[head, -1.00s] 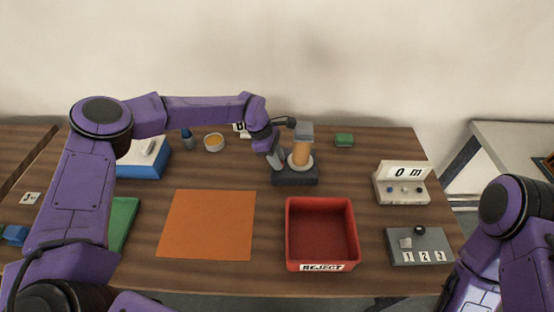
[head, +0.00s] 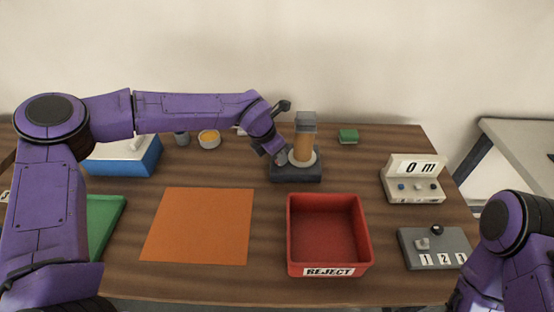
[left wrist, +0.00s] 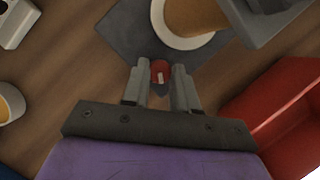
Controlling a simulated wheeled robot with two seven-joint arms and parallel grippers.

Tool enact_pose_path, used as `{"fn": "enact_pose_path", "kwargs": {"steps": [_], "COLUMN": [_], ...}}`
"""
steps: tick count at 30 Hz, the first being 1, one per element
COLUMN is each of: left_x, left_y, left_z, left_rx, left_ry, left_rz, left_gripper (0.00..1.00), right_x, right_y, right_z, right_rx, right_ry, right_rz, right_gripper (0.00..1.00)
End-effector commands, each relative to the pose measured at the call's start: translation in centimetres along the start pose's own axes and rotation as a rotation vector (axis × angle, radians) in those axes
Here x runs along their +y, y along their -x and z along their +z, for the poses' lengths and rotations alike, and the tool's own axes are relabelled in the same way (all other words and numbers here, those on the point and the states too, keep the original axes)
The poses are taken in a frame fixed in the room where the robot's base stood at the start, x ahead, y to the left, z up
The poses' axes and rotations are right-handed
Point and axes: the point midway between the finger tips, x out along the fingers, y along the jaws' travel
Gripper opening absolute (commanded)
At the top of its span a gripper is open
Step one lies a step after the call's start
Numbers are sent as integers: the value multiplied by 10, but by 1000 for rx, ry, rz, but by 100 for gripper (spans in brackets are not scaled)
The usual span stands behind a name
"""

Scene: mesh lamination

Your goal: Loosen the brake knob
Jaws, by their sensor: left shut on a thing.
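The brake knob (left wrist: 160,70) is small and red with a white mark. In the left wrist view it sits between the fingertips of my left gripper (left wrist: 161,80), at the edge of a dark grey base. My left gripper (head: 280,159) is shut on the knob, which its fingers mostly hide in the head view. The base (head: 297,176) carries an upright orange-tan roll (head: 304,146) on a white disc, with a grey block at its top. My right gripper is outside the views; only part of that arm shows at the right.
A red REJECT bin (head: 329,268) stands in front of the base. An orange sheet (head: 199,226) lies left of it. A display box (head: 412,178) reading "0 m" and a grey panel (head: 432,247) are at the right.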

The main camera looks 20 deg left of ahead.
Motion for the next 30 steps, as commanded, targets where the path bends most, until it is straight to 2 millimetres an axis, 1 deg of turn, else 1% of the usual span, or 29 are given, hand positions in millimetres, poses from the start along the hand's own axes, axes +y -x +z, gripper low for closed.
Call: {"fn": "enact_pose_path", "kwargs": {"steps": [1,12,21,30], "left_x": [-2,-5,-6,-6], "left_y": [-8,-7,-6,-5], "left_z": [-5,-5,-4,-4], "left_rx": [10,13,15,17], "left_ry": [38,335,488,547], "left_rz": [14,137,199,223], "left_gripper": [0,0,0,0], "right_x": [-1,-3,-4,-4], "right_y": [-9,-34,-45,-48], "right_z": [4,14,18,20], "right_rx": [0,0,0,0], "right_ry": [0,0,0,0], "right_rz": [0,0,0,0], "right_gripper": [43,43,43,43]}}
